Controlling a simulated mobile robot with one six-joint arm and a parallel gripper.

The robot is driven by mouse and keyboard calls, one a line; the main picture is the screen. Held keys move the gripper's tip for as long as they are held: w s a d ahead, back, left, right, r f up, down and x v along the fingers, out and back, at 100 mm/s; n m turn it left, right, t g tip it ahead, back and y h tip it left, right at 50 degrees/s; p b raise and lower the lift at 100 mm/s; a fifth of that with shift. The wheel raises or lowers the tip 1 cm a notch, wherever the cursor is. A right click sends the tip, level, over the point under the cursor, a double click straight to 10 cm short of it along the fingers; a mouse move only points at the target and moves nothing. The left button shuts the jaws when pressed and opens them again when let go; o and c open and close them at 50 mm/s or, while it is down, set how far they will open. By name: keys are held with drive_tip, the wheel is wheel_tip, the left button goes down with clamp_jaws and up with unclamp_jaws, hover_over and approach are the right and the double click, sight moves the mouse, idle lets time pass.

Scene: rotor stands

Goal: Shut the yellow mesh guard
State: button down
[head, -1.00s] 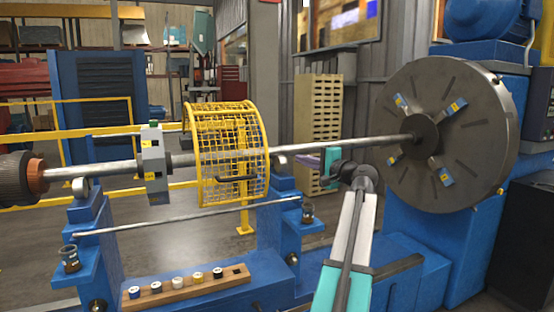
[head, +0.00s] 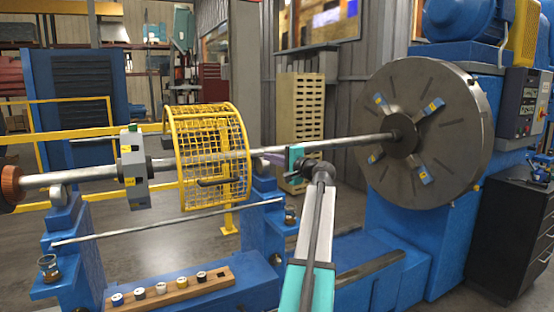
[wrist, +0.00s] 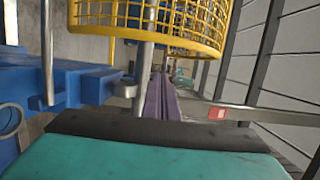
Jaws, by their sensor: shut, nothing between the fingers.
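The yellow mesh guard (head: 208,150) is a curved cage around the long shaft (head: 310,147), at left of centre in the head view. A black handle (head: 217,181) is on its front, low down. I cannot tell how far the guard is swung. Its lower rim also shows at the top of the wrist view (wrist: 150,32). My gripper (head: 270,156) is just right of the guard, near the shaft, with teal body and purple fingers. In the wrist view the fingers (wrist: 160,98) are together and empty, pointing past the guard's rim. The handle is not visible there.
A large round faceplate (head: 425,135) is at the right, on a blue machine. A thin bar (head: 165,222) runs below the guard between blue stands. A wooden strip (head: 205,287) with several small cylinders lies in front. A grey block (head: 133,165) sits on the shaft at left.

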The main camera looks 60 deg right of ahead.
drive_tip(key=shift+w+a+p, duration=0.45)
drive_tip(key=shift+w+a, duration=0.2)
drive_tip(key=shift+w, duration=0.35)
drive_tip(key=shift+w+a+p, duration=0.45)
drive_tip(key=shift+w+a, duration=0.2)
drive_tip(key=shift+w, duration=0.35)
